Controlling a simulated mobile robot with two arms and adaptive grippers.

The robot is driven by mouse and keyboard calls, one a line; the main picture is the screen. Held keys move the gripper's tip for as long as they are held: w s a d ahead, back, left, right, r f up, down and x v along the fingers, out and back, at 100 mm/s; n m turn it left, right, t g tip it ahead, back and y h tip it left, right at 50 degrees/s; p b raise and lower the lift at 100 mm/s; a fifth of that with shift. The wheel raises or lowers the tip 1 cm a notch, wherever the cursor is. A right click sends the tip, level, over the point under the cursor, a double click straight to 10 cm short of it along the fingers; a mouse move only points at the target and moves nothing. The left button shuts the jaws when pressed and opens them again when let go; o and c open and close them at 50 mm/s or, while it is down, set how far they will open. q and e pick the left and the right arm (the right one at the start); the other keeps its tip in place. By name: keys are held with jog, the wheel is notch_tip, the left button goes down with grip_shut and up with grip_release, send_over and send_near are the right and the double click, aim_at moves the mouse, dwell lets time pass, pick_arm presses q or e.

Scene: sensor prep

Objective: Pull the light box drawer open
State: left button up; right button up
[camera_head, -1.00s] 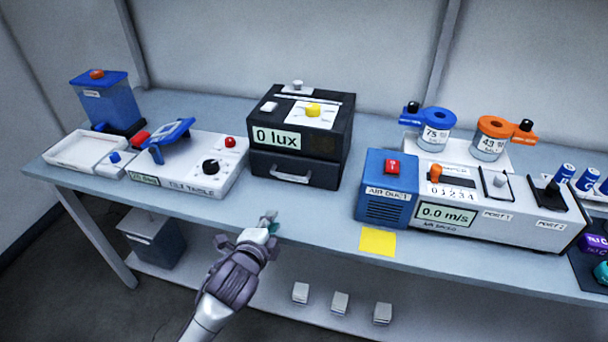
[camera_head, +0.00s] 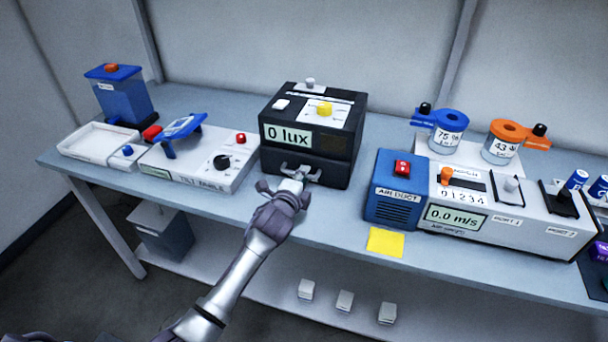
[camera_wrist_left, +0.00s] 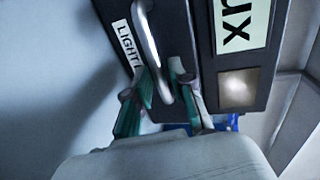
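The black light box (camera_head: 343,147) stands on the bench and its display reads 0 lux. Its drawer (camera_head: 333,174) looks closed, flush with the box front. My left gripper (camera_head: 300,171) is at the drawer front with its fingers spread. In the left wrist view the metal drawer handle (camera_wrist_left: 148,40) runs between the two green-padded fingers of the left gripper (camera_wrist_left: 162,82). The fingers look open, with a gap around the handle; I cannot tell whether either touches it. My right gripper is not in view.
The white tilt table (camera_head: 200,163) is left of the box. The blue air duct unit (camera_head: 391,188) is to the right, with a yellow note (camera_head: 385,242) before it. The bench front edge lies under my left arm. Small white blocks (camera_head: 345,300) are on the lower shelf.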

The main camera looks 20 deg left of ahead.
pick_arm(q)
jog(key=shift+w+f, duration=0.1)
jog(key=shift+w, duration=0.45)
grip_shut()
